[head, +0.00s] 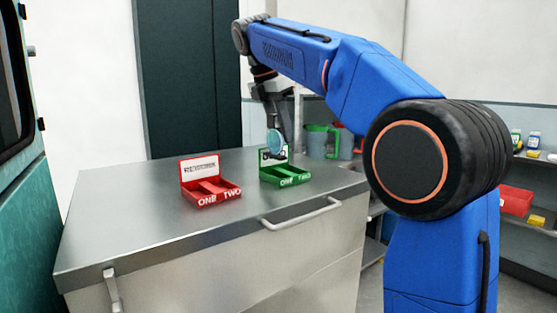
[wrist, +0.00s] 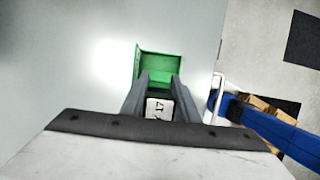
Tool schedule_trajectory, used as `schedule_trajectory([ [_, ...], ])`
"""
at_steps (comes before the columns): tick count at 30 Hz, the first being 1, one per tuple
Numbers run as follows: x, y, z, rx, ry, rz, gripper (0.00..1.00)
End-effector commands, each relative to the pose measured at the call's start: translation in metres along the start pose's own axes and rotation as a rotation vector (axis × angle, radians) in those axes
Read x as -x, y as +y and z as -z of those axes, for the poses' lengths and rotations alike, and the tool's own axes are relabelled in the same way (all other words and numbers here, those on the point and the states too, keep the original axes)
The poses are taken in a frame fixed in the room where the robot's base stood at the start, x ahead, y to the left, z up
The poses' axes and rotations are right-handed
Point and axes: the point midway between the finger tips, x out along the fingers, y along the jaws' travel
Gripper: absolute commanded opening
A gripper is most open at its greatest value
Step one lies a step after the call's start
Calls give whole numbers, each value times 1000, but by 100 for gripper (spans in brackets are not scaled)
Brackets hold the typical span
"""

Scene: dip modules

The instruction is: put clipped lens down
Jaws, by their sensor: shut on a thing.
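My gripper (head: 281,128) points down above the metal cabinet top and is shut on the clipped lens (head: 273,141), a round light-blue disc. The lens hangs upright just over the green holder (head: 288,178), in front of its back panel. Whether it touches the holder cannot be told. In the wrist view, my gripper (wrist: 160,82) has a pale piece with black marks (wrist: 158,108) between its fingers. The green holder (wrist: 158,66) lies just beyond the fingertips. The round face of the lens is hidden there.
A red holder (head: 211,192) marked ONE and TWO stands left of the green one on the cabinet top (head: 135,215). The cabinet top is clear around both. A handle (head: 300,214) runs along the front edge. Shelves with bins (head: 515,201) stand at the right.

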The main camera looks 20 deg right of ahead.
Motion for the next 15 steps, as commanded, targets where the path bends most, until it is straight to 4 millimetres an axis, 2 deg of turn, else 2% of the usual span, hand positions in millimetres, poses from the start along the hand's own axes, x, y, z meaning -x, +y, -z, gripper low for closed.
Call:
schedule_trajectory([
  [3,-16,-1,6,2,1,2,5],
  [8,-27,0,10,1,1,1,5],
  [15,-54,0,19,2,1,2,5],
])
